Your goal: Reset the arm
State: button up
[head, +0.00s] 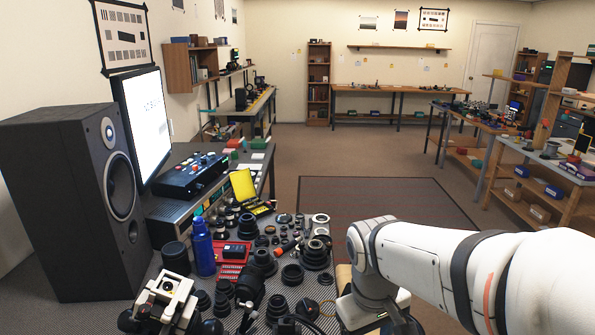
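My white arm reaches in from the right edge in the head view and bends downward near the front of the cluttered workbench (75,318). Its last visible links drop toward the bottom edge of the picture. My gripper is not visible, so I cannot see its fingers or whether it holds anything. Several dark lens parts (292,275) and rings lie on the bench just left of my arm. I cannot tell whether the arm touches any of them.
A blue bottle (202,248) stands among the parts, beside a red tray (231,274). A large black speaker (75,195), a bright monitor (146,122) and a black control box (192,174) are at left. Open floor with a dark mat (375,200) lies beyond the bench.

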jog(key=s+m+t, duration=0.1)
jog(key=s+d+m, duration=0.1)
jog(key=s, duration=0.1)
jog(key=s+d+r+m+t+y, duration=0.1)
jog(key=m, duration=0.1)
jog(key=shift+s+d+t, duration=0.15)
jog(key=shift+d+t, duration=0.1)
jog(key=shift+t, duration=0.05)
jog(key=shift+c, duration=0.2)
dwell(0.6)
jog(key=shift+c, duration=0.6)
